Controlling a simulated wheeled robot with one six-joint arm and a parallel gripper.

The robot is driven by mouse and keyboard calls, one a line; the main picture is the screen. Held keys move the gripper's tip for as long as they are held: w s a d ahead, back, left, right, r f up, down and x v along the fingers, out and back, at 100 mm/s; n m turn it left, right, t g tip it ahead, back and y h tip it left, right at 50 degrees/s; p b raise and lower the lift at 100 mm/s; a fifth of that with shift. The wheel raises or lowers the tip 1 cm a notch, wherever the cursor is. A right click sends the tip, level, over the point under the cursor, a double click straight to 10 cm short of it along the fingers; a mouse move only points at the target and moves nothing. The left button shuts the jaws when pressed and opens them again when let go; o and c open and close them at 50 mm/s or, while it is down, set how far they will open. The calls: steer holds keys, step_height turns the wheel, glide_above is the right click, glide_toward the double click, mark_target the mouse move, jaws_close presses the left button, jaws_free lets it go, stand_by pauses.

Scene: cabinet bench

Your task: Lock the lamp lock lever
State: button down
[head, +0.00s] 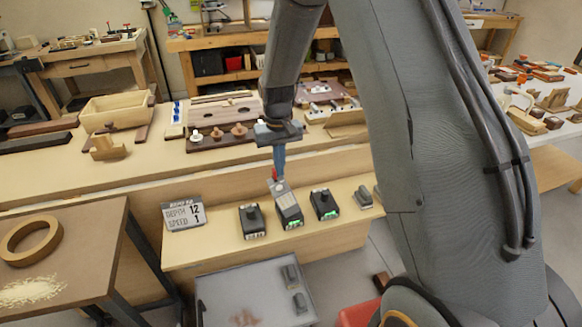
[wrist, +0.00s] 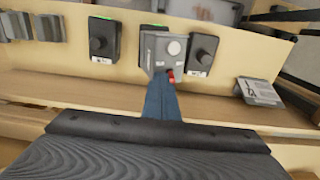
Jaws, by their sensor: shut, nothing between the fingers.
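The middle box (head: 290,214) of three dark control boxes on the bench shelf carries a grey plate with a pale round part, seen in the wrist view (wrist: 173,47). A small red lever (wrist: 171,76) sits at the plate's edge nearest my gripper; I take it for the lamp lock lever. My gripper (head: 278,174) has blue fingers, shut and empty, pointing down at this lever. In the wrist view the fingertips (wrist: 165,82) overlap the lever's edge; I cannot tell whether they touch. The fingers hide part of the lever.
A knobbed box stands on each side, left (head: 252,221) and right (head: 324,204), close to the middle one. A sign reading depth 12, speed 1 (head: 183,213) stands at the shelf's left. Small grey blocks (head: 364,197) lie to the right. Bare shelf separates sign and boxes.

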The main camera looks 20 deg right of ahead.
steer(key=shift+s+a, duration=0.1)
steer(key=shift+a, duration=0.9)
steer(key=shift+d+r, duration=0.1)
steer(key=shift+r, duration=0.05)
steer(key=shift+d+r+p, duration=0.5)
steer(key=shift+r+p, duration=0.3)
steer(key=shift+r, duration=0.1)
step_height(320, 180, up, 7)
steer(key=p, duration=0.4)
stand_by(0.6)
